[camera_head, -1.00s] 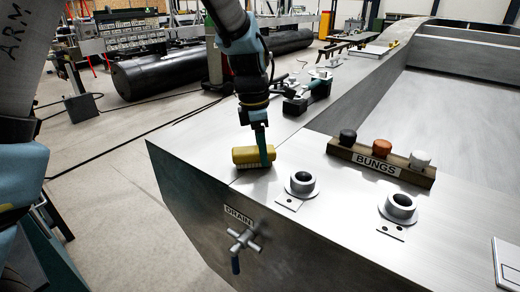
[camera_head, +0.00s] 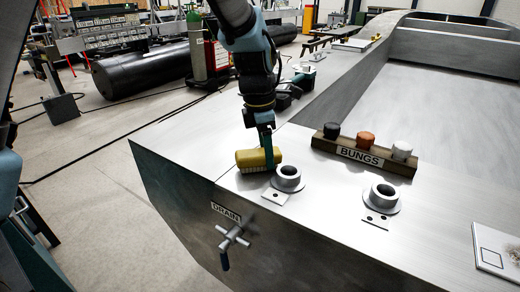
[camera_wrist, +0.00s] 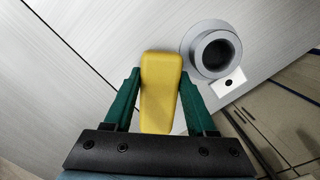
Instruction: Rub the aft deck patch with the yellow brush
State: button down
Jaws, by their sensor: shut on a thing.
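My gripper (camera_head: 267,146) is shut on the yellow brush (camera_head: 254,160), low over the near left part of the metal deck (camera_head: 215,135). I cannot tell whether the brush touches the deck. In the wrist view, the brush (camera_wrist: 162,92) lies between the green fingers of my gripper (camera_wrist: 160,95). Its bristles are hidden. A pale panel (camera_head: 492,244) with a small outlined square and a brownish smudge lies at the lower right, cut off by the picture's edge. It may be the deck patch; no label reading aft shows.
A round metal fitting (camera_head: 288,178) stands just right of the brush, and another (camera_head: 383,195) farther right. A rack labelled BUNGS (camera_head: 362,158) holds black, orange and white bungs behind them. A drain handle (camera_head: 232,236) sticks out below the front edge. The deck before the panel is clear.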

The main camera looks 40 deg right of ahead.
jog(key=shift+s+d, duration=0.2)
jog(key=shift+s, duration=0.75)
jog(key=shift+r, duration=0.2)
notch_tip(320, 180, up, 4)
jog(key=shift+s+d+r, duration=0.1)
jog(key=shift+s, duration=0.05)
jog(key=shift+w+r, duration=0.25)
jog(key=shift+r, duration=0.55)
jog(key=shift+r, duration=1.5)
